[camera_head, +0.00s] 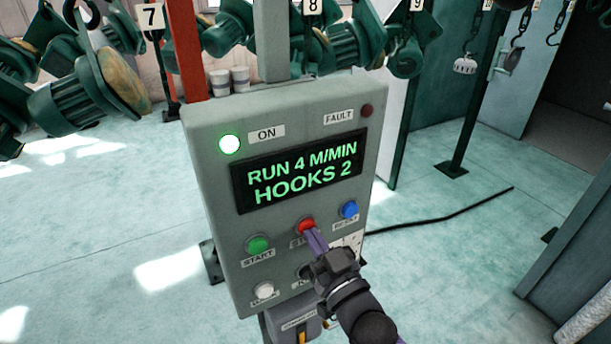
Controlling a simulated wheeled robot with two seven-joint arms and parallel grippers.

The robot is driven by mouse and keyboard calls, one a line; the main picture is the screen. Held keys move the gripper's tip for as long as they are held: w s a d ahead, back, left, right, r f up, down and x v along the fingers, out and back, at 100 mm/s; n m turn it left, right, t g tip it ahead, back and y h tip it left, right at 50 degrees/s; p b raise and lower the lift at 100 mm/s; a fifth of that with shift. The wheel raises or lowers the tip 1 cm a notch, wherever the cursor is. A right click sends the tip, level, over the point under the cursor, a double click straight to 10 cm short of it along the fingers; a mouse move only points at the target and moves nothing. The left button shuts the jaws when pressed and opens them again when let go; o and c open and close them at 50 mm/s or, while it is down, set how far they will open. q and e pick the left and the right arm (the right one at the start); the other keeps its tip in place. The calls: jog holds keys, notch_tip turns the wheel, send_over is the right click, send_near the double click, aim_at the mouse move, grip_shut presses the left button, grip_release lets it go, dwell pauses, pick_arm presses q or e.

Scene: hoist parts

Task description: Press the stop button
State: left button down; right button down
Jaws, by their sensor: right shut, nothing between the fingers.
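The grey control panel (215,180) stands upright in the middle of the head view. The red stop button (306,225) is on its lower half, between the green start button (258,244) and the blue reset button (349,209). My right gripper (312,234) is shut and empty. Its fingertips are at the lower edge of the red button and cover part of its label; I cannot tell whether they touch it. The display reads "RUN 4 M/MIN HOOKS 2". The ON lamp (229,144) is lit white-green and the FAULT lamp (367,110) is dark red. My left gripper is not in view.
A white button (264,290) is at the panel's lower left; another control beside my gripper is partly hidden. Green hoist parts (85,100) hang at the upper left, with numbered tags above. A black cable (440,217) runs across the pale floor at right.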

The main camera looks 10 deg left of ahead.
jog(key=p+v, duration=0.4)
jog(key=v, duration=0.4)
jog(key=s+d+f+m+g+h+b, duration=0.1)
jog(key=s+d+f+g+h+b, duration=0.25)
jog(key=f, duration=0.95)
jog(key=s+d+f+m+g+h+b, duration=0.15)
jog(key=s+d+f+b, duration=0.35)
jog(key=f, duration=0.8)
jog(key=s+d+f+m+g+h+b, duration=0.15)
jog(key=f+h+b, duration=0.35)
jog(key=f, duration=0.8)
jog(key=s+d+f+g+h+b, duration=0.1)
jog(key=s+d+f+g+b, duration=0.2)
jog(key=s+f, duration=0.6)
jog(key=s+d+f+g+h+b, duration=0.1)
jog(key=s+d+f+g+b, duration=0.3)
jog(key=s+f, duration=0.6)
jog(key=s+g+b, duration=0.2)
jog(key=s+b, duration=0.1)
jog(key=s, duration=0.2)
jog(key=shift+s+d+f+m, duration=0.2)
jog(key=shift+s+f+m, duration=0.1)
